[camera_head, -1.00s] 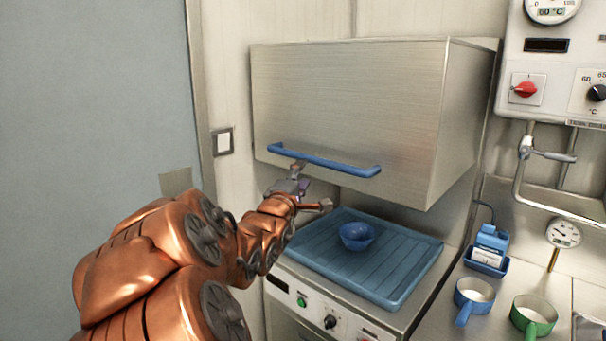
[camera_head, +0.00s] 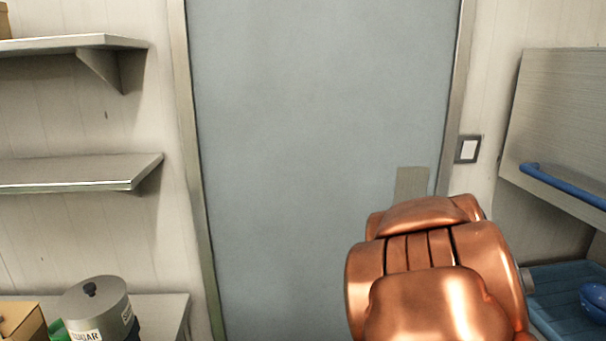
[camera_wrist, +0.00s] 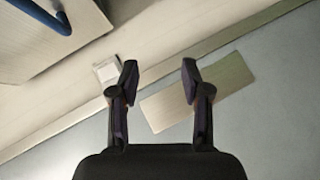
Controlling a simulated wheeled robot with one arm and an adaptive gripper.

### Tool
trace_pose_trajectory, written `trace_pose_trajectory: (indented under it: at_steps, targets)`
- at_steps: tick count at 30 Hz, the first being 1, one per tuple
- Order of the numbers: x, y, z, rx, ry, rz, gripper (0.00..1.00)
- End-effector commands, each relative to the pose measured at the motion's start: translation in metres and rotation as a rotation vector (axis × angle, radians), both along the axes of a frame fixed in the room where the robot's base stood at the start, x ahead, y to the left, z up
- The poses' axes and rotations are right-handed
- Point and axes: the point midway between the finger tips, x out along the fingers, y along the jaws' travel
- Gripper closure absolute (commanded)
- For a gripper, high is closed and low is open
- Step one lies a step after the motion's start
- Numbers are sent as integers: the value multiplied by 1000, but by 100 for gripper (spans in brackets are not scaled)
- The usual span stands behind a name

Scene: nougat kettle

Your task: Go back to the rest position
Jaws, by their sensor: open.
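My gripper (camera_wrist: 159,78) shows in the wrist view with its two dark fingers spread apart and nothing between them. Behind the fingers lie the grey door, its metal plate (camera_wrist: 198,92) and a white wall switch (camera_wrist: 108,72). In the head view my copper arm stands at the lower right, in front of the door, and the gripper itself is hidden behind it.
The grey door (camera_head: 310,120) fills the middle. At right is the steel hood (camera_head: 565,115) with a blue handle (camera_head: 565,186), above a blue tray (camera_head: 560,320) with a blue bowl (camera_head: 594,301). At left are shelves (camera_head: 70,172) and a grey sugar canister (camera_head: 95,308).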

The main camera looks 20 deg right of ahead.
Motion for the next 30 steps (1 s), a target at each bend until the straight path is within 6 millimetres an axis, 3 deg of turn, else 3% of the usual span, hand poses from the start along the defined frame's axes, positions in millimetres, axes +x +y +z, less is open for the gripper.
trace_pose_trajectory:
  at_steps: [3,7,11,14,21,25,30]
  targets:
    - [24,60,-29,210,-31,89,53]
    - [33,128,-62,444,-24,149,53]
    - [26,197,-88,662,22,179,53]
    - [9,248,-107,813,86,176,53]
    - [-65,347,-134,1079,305,86,53]
    - [-118,381,-140,1153,442,-6,53]
    - [-180,399,-141,1170,589,-135,53]
